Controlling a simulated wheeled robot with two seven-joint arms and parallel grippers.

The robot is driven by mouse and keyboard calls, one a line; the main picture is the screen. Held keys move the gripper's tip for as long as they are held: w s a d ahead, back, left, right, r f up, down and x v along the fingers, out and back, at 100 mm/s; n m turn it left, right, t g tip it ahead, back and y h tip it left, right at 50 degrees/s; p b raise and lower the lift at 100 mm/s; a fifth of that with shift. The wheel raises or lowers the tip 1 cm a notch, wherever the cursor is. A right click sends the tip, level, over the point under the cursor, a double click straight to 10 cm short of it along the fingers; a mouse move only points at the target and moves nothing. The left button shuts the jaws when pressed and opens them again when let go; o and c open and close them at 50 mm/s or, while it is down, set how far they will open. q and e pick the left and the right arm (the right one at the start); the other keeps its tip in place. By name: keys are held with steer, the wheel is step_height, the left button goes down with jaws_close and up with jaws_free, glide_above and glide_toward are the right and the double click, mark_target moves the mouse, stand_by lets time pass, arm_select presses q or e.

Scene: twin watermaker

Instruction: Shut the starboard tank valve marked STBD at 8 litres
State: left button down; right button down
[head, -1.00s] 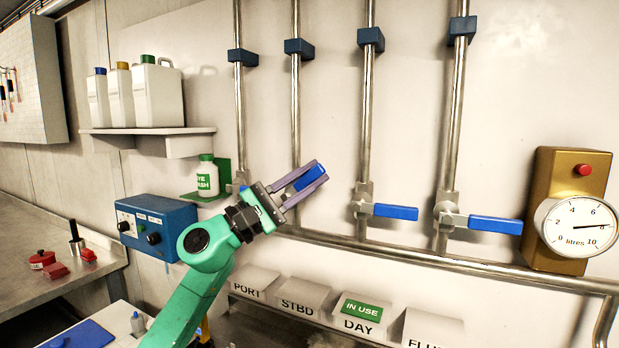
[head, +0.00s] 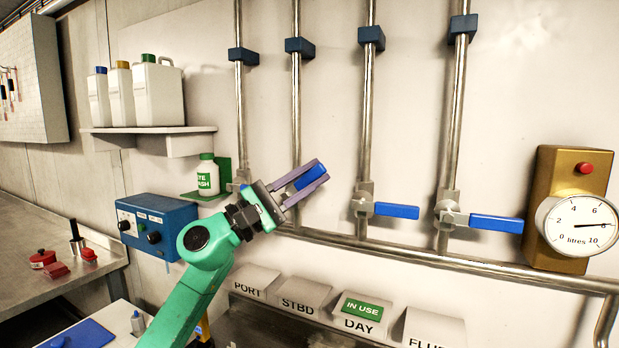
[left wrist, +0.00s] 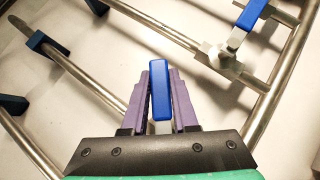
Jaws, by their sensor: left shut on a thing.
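My left gripper (head: 321,175) is shut on a blue valve handle (head: 306,178) at the second pipe from the left. That handle slants up to the right. The left wrist view shows the handle (left wrist: 171,92) between the two purple fingers. The gripper and arm hide the valve body. The STBD label (head: 298,303) is on the second block of the row below, which matches this second pipe. The round litres gauge (head: 578,225) at the right has its needle pointing right, close to 8. My right gripper is not in view.
Two more blue handles, on the third valve (head: 396,211) and fourth valve (head: 496,223), lie nearly level to the right. A horizontal pipe (head: 420,253) runs below. An IN USE tag (head: 362,310) sits on the DAY block. An eye wash bottle (head: 208,178) stands left of the gripper.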

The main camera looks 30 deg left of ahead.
arm_select(q)
steer(key=shift+d+f+m+g+b, duration=0.15)
steer(key=shift+f+m+g+b, duration=0.1)
steer(key=shift+m+g+b, duration=0.25)
steer(key=shift+d+f+m+g+b, duration=0.1)
steer(key=shift+f+m+g+b, duration=0.15)
steer(key=shift+m+b, duration=0.4)
steer(key=shift+d+f+m+g, duration=0.2)
steer(key=shift+f+m+g, duration=0.15)
steer(key=shift+m+g, duration=0.35)
steer(key=shift+d+f+m+g+y, duration=0.15)
steer(key=shift+f+m+g+y, duration=0.2)
steer(key=shift+f+m+g, duration=0.5)
steer(key=shift+d+f+m+g+y, duration=0.15)
steer(key=shift+f+m+g+y, duration=0.3)
steer(key=shift+m, duration=0.55)
steer(key=c, duration=0.7)
jaws_free()
steer(key=shift+w+d, duration=0.1)
steer(key=shift+w, duration=0.05)
